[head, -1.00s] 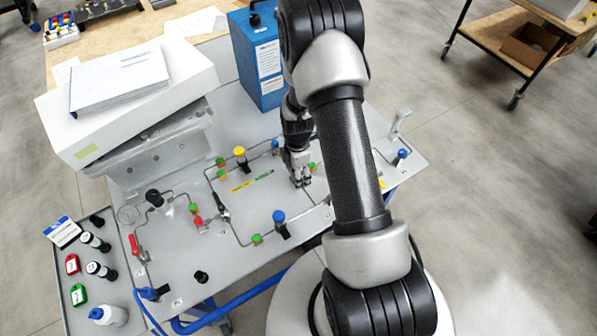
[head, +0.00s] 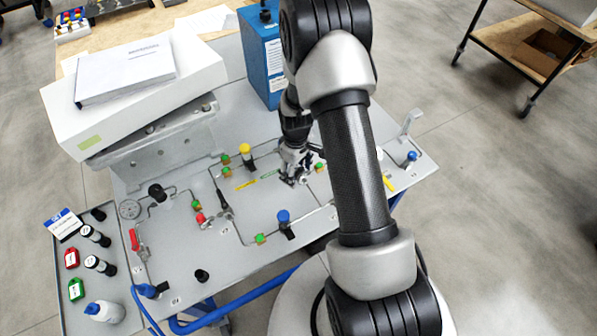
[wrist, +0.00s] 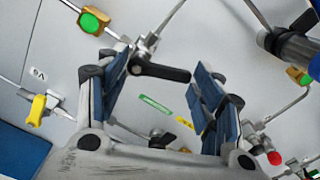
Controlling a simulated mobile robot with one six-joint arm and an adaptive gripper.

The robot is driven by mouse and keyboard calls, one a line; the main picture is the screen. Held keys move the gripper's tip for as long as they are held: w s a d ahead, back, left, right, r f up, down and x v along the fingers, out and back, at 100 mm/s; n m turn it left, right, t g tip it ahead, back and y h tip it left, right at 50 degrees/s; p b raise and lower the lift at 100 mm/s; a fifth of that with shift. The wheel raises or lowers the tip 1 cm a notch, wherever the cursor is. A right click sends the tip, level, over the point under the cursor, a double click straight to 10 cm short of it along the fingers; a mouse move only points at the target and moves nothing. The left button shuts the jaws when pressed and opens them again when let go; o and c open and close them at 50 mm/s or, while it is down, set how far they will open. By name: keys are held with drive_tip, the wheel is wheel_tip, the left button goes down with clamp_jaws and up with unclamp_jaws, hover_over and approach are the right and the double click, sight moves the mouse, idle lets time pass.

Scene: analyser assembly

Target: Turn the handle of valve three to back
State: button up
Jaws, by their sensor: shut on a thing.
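In the wrist view a black lever handle (wrist: 168,73) on a metal valve body (wrist: 141,57) lies between my gripper's blue finger pads (wrist: 160,90). The number of the held valve cannot be read.
A yellow-knobbed valve (wrist: 38,108) and a green-marked fitting (wrist: 92,20) stand near the fingers. Thin tubes cross the panel (head: 185,275). A blue-knobbed valve (head: 284,218) stands in front of my gripper, and a blue container (head: 262,60) stands behind it.

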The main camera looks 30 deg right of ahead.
drive_tip(key=m, duration=0.3)
drive_tip(key=w+m+b, duration=0.1)
drive_tip(key=m, duration=0.2)
drive_tip(key=shift+w+a+m, duration=0.15)
drive_tip(key=shift+w+m, duration=0.05)
drive_tip(key=shift+m, duration=0.1)
drive_tip(key=m, duration=0.2)
drive_tip(key=w+m+b, duration=0.1)
drive_tip(key=m, duration=0.2)
drive_tip(key=shift+w+d, duration=0.1)
drive_tip(key=shift+d, duration=0.1)
drive_tip(key=m, duration=0.4)
drive_tip(key=d+m, duration=0.1)
drive_tip(key=shift+w+m, duration=0.4)
drive_tip(key=m, duration=0.2)
drive_tip(key=d+m, duration=0.1)
drive_tip(key=m, duration=0.2)
drive_tip(key=shift+w+b, duration=0.15)
drive_tip(key=shift+b, duration=0.2)
drive_tip(key=shift+m, duration=0.4)
drive_tip(key=o, duration=1.1)
drive_tip(key=shift+c, duration=0.2)
wheel_tip(320, 180, up, 12)
drive_tip(key=shift+r, duration=0.1)
